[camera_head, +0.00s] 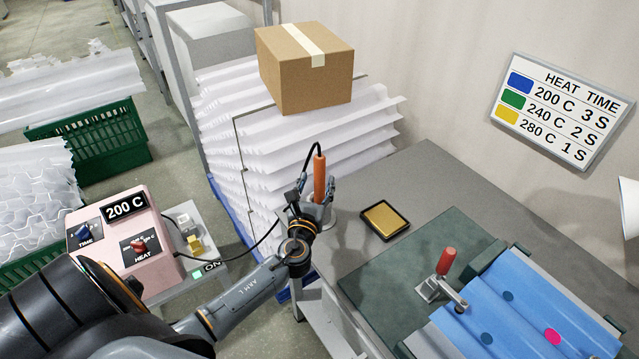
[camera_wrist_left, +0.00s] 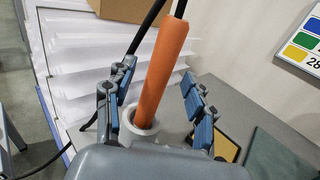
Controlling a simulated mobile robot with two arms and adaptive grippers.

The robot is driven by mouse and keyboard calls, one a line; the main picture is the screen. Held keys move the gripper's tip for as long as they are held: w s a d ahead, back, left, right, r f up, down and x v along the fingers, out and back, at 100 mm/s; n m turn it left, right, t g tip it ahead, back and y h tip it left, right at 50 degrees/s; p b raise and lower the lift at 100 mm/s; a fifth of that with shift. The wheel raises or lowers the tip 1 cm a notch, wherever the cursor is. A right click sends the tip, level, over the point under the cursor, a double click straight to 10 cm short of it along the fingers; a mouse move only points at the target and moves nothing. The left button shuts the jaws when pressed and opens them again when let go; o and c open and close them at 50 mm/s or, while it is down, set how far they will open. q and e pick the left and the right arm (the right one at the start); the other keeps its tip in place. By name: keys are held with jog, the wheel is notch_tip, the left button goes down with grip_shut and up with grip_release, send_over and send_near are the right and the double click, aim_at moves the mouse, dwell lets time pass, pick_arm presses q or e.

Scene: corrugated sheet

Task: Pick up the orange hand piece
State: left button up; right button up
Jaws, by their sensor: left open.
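The orange hand piece (camera_head: 320,178) stands upright in a grey holder at the near left corner of the grey table, with a black cable from its top. In the left wrist view the hand piece (camera_wrist_left: 160,72) rises, slightly tilted in the picture, from a pale round holder (camera_wrist_left: 138,128). My left gripper (camera_head: 312,196) is at the hand piece. In the wrist view its blue-padded fingers (camera_wrist_left: 160,108) are open on either side of the hand piece, with a gap visible at the right. My right gripper is not in view.
A gold pad in a black tray (camera_head: 385,219) lies right of the holder. A red-handled clamp (camera_head: 444,265) and blue corrugated sheet (camera_head: 530,310) are farther right. A cardboard box (camera_head: 300,80) sits on stacked white sheets behind. A pink control box (camera_head: 125,240) reads 200 C.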

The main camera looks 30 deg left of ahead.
aim_at(318, 177)
pick_arm(q)
jog(key=x, duration=0.4)
jog(key=shift+s+d, duration=0.1)
jog(key=shift+c, duration=1.3)
grip_shut()
jog(key=shift+r, duration=0.1)
jog(key=shift+r, duration=0.1)
notch_tip(318, 177, up, 11)
jog(key=p, duration=0.3)
jog(key=shift+f+p, duration=0.25)
jog(key=shift+p, duration=0.15)
notch_tip(318, 177, up, 3)
jog(key=p, duration=0.3)
jog(key=shift+f, duration=0.25)
